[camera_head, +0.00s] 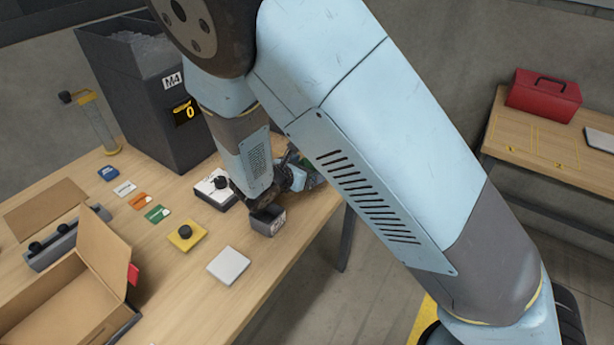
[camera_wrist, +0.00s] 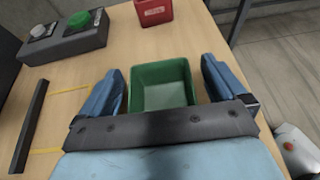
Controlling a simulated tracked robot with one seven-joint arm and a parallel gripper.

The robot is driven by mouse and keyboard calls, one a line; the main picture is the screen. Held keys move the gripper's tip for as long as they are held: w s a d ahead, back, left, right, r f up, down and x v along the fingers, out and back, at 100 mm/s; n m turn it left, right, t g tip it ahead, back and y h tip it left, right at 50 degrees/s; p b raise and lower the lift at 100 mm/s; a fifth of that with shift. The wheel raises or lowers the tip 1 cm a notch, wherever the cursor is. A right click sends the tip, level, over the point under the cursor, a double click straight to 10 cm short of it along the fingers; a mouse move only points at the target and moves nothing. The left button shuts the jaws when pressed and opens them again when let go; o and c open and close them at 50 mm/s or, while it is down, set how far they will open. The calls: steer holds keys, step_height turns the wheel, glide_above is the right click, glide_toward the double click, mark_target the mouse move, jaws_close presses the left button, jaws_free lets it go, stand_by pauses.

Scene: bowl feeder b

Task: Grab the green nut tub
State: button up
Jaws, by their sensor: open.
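The green nut tub (camera_wrist: 162,88) sits on the wooden table in the wrist view, its open top facing the camera. I see green inner walls and floor, and no nuts can be made out in it. My gripper (camera_wrist: 161,72) is open, with one blue finger on the left of the tub and one on the right. The near part of the tub is hidden behind the gripper's dark crossbar. I cannot tell whether the fingers touch it. In the head view my gripper (camera_head: 297,176) is at the table's right edge, and my arm hides most of the tub.
A red tub (camera_wrist: 154,12) stands beyond the green one. A grey button box (camera_wrist: 65,38) with a green button is at upper left. A dark grey tub (camera_head: 267,220) stands near my gripper. The tall M4 feeder (camera_head: 145,100) and an open carton (camera_head: 75,285) are further left.

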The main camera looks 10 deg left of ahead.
steer(key=shift+c, duration=0.5)
steer(key=c, duration=1)
steer(key=shift+o, duration=0.2)
steer(key=shift+r, duration=0.15)
